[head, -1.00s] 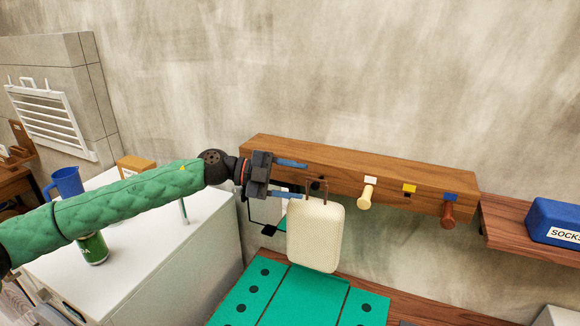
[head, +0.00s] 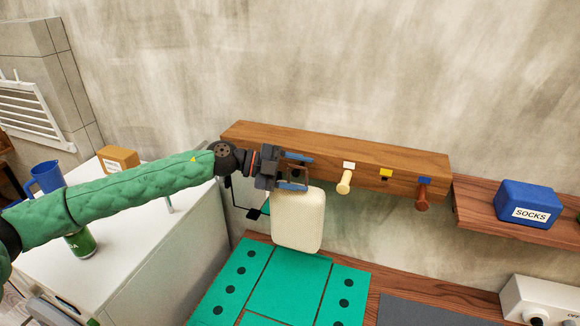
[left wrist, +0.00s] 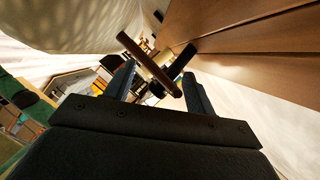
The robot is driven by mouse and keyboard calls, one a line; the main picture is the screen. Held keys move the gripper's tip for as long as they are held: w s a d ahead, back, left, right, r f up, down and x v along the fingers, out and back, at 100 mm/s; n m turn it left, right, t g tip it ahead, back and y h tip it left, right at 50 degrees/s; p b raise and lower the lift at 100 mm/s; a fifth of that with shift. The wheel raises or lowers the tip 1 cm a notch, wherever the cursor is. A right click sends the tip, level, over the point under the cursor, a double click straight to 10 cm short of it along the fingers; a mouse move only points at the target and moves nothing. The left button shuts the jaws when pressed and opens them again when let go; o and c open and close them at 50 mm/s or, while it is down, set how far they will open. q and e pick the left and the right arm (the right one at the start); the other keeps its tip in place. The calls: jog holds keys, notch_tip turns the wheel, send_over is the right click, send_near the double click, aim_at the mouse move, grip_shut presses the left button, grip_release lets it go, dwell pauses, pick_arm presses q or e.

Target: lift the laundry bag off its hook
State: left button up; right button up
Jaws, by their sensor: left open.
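The cream laundry bag (head: 297,222) hangs upright below the left end of the wooden hook rail (head: 240,131). My left gripper (head: 306,172) is open at the bag's top, in front of the rail, and hides the bag's handle and hook in the head view. In the left wrist view a brown bar, seemingly the bag's handle (left wrist: 150,64), crosses between the open fingers (left wrist: 160,78). A dark peg (left wrist: 180,63) shows just behind it, beside the rail (left wrist: 240,45). The pale bag (left wrist: 75,22) fills the upper left there. My right gripper is not in view.
A cream peg (head: 344,183) and a red-brown peg (head: 423,196) stick out to the right. A blue SOCKS box (head: 527,201) sits on a shelf at right. A green panel (head: 285,286) lies below the bag. A white cabinet (head: 150,245) stands at left.

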pick_arm(q)
jog(key=shift+d+f, duration=0.1)
jog(key=shift+d, duration=0.1)
jog(key=shift+c, duration=0.4)
grip_shut()
